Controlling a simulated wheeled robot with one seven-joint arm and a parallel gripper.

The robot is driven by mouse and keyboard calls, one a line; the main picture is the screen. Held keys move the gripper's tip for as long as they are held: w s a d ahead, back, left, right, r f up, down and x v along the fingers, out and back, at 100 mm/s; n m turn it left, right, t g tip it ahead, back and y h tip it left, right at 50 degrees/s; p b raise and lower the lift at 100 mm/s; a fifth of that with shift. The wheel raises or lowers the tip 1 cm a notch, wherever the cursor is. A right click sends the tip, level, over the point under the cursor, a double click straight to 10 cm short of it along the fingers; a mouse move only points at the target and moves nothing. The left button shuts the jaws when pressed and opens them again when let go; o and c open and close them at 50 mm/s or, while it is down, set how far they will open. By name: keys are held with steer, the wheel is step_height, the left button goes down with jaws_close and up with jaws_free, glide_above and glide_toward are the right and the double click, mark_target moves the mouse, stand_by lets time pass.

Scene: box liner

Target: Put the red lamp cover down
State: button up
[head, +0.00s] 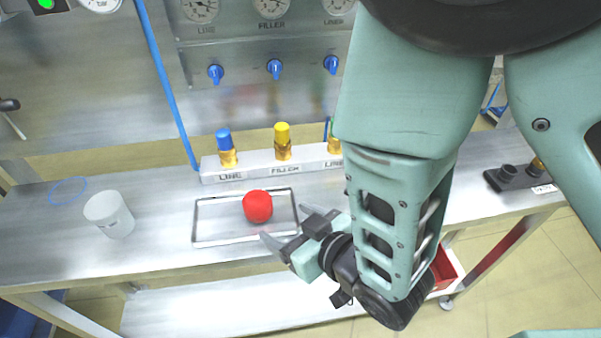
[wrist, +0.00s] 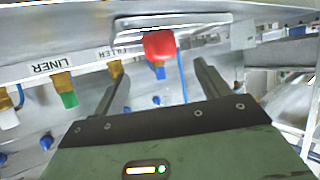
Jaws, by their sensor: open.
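The red lamp cover (head: 257,206) sits on the metal tray (head: 215,238) on the bench, in the tray's right half in the head view. In the wrist view the red lamp cover (wrist: 160,46) shows ahead of my fingers, near the top middle, with the tray's edge (wrist: 128,22) behind it. My gripper (head: 283,223) is open and empty, at the right front side of the tray. In the wrist view its two fingers (wrist: 160,84) stand wide apart, and the cover is beyond their tips, not between them.
A white cup (head: 109,215) and a blue ring (head: 68,190) are on the bench at left. A labelled block (head: 262,167) with blue and yellow capped fittings stands behind the tray. A red bin (head: 444,268) is below the bench at right. Bench between cup and tray is clear.

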steer(key=shift+d, duration=0.15)
steer(key=shift+w+d+r+m+g+h, duration=0.3)
steer(key=shift+d+m+h, duration=0.1)
steer(key=shift+h, duration=0.3)
steer(key=s+d+r+g+h, duration=0.4)
steer(key=s+d+r, duration=0.1)
steer(key=d, duration=0.3)
steer(key=s+d+r+g+h, duration=0.3)
steer(key=s+d+r+g, duration=0.1)
steer(key=d, duration=0.5)
step_height(320, 180, up, 3)
steer(key=shift+s+f+m+g+h, duration=0.2)
steer(key=shift+s+m+g+h, duration=0.2)
steer(key=shift+s, duration=0.4)
